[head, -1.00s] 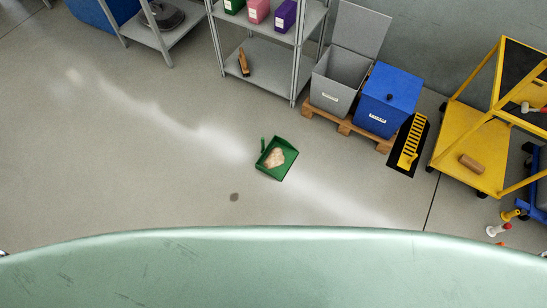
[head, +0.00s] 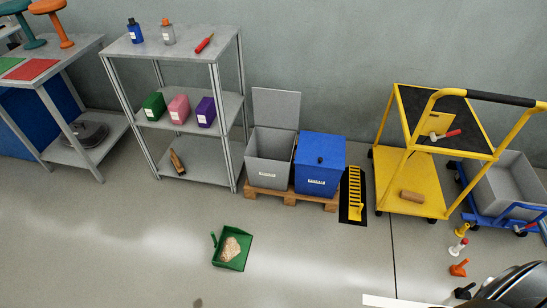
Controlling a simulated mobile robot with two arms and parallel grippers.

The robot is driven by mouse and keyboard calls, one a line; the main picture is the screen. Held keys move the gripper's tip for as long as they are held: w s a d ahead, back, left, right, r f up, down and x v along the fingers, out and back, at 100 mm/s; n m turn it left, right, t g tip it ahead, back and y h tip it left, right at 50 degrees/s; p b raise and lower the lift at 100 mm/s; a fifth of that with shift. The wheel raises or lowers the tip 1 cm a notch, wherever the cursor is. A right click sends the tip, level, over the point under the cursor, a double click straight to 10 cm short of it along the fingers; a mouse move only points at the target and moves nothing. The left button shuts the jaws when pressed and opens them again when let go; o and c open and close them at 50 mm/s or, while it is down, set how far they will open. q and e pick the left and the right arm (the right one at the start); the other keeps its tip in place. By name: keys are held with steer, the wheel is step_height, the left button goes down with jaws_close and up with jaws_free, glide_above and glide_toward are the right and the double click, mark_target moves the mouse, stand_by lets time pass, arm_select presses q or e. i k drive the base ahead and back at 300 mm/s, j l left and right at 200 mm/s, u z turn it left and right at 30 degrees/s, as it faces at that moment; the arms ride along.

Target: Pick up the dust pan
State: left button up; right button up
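The green dust pan (head: 218,262) lies on the grey floor in the lower middle of the head view. A tan, crumbly pile (head: 231,249) sits in it. A short green handle stands up at its left side. Nothing covers the pan. Neither of my grippers is visible in the head view.
A grey shelf unit (head: 175,128) with coloured boxes stands behind the pan. An open grey bin (head: 269,153) and a blue bin (head: 317,172) sit on a wooden pallet (head: 287,197). A yellow cart (head: 412,194) stands right. Small coloured items (head: 459,248) lie at lower right. Floor around the pan is clear.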

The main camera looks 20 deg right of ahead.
mark_target(231, 252)
steer(key=u, duration=0.35)
steer(key=i+l+u, duration=0.2)
steer(key=u, duration=0.25)
steer(key=i+l+u, duration=0.1)
steer(key=l+u, duration=0.35)
steer(key=i+l+u, duration=0.1)
steer(key=l+u, duration=0.2)
steer(key=u, duration=0.15)
